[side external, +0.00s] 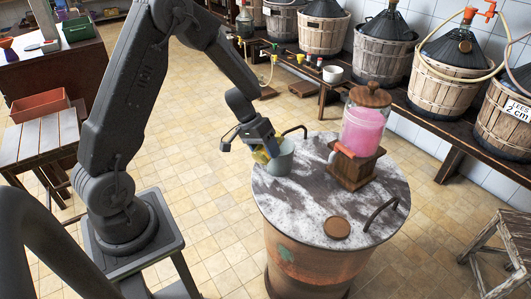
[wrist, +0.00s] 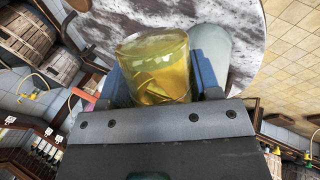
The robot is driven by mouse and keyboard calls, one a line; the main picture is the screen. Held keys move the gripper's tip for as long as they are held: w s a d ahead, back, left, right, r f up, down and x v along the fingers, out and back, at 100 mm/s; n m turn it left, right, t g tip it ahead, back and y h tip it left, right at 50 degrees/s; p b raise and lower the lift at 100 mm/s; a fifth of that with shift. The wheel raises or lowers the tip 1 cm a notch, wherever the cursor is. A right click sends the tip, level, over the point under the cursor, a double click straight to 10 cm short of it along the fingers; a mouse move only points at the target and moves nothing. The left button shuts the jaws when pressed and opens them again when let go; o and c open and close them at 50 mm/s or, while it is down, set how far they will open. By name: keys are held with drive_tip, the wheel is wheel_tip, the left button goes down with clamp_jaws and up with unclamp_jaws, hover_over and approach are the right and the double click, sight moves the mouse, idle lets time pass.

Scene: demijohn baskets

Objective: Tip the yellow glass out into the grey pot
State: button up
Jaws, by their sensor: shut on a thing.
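My gripper (side external: 265,148) is shut on the yellow glass (side external: 260,157) at the left edge of the round marble-topped table. In the wrist view the clear yellow glass (wrist: 155,62) sits between my two blue fingers, with yellow contents showing inside. The grey pot (side external: 281,161) stands on the table, close against the glass on its right. Part of the pot (wrist: 213,45) shows behind my right-hand finger in the wrist view. The glass looks tilted towards the pot and partly hidden by my fingers. I cannot tell whether anything is pouring.
A jar of pink liquid (side external: 364,125) on a wooden block (side external: 354,170) stands right of the pot. A round brown coaster (side external: 337,228) lies near the table's front. Dark handles (side external: 380,214) rise at the table's edge. The marble (side external: 290,205) in front of the pot is clear.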

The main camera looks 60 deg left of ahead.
idle(0.3)
drive_tip(key=shift+w+r+g+h, duration=0.1)
drive_tip(key=shift+r+g+h, duration=0.25)
drive_tip(key=shift+g, duration=0.15)
drive_tip(key=shift+w+r+n+g, duration=0.1)
drive_tip(key=shift+r+n+g, duration=0.2)
drive_tip(key=shift+g, duration=0.1)
drive_tip(key=shift+a+h, duration=0.1)
drive_tip(key=shift+h, duration=0.15)
drive_tip(key=shift+w+r+g, duration=0.1)
drive_tip(key=shift+r+g, duration=0.2)
drive_tip(key=shift+g, duration=0.2)
drive_tip(key=shift+f+t, duration=0.35)
drive_tip(key=shift+t, duration=0.15)
idle(1.4)
